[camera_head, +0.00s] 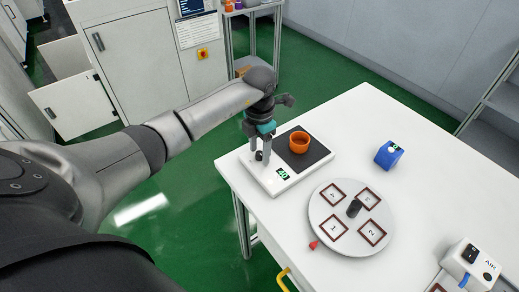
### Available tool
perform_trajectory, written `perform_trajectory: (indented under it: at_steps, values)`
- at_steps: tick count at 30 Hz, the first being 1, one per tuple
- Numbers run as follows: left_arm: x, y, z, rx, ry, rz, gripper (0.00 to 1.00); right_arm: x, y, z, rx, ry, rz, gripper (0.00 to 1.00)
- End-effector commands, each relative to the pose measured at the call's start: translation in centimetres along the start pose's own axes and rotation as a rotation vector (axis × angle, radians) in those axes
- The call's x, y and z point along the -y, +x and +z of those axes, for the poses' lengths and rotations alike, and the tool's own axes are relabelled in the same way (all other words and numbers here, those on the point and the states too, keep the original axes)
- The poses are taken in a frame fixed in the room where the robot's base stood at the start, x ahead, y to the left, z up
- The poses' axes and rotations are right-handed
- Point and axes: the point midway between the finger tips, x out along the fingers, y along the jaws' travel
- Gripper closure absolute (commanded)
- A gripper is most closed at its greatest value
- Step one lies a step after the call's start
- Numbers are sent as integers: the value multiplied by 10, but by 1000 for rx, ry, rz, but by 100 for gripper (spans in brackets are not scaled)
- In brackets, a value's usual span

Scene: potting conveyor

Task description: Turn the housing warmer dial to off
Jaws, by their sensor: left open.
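The housing warmer (270,185) is a white slab near the table's left corner, with a dark pad (315,154) and a small lit green display (283,174). An orange ring-shaped housing (299,142) sits on the pad. My left gripper (260,157) points down over the warmer's left part, with its fingers open. A small dark knob, apparently the dial, shows low between or just beside the fingertips. The fingers largely hide it, so I cannot tell its setting or whether they touch it. My right gripper is not in view.
A round white turntable (327,234) with numbered square frames and a dark centre post stands right of the warmer. A blue block (388,154) with a display stands behind it. A white box labelled AIR (470,264) is at the lower right. The white table (440,190) is clear between them.

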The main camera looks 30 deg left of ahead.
Motion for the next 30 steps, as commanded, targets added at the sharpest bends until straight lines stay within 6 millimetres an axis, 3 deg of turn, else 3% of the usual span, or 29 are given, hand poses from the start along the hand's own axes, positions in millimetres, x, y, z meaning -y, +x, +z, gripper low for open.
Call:
perform_trajectory:
  at_steps: [6, 22, 30]
  values:
    - [0, 0, 0, 0, 0, 0, 41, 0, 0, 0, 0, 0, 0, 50]
    - [0, 0, 0, 1, -1, 0, 100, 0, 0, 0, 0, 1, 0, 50]
    - [0, -1, 0, 1, -1, 0, 100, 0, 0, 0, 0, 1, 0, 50]
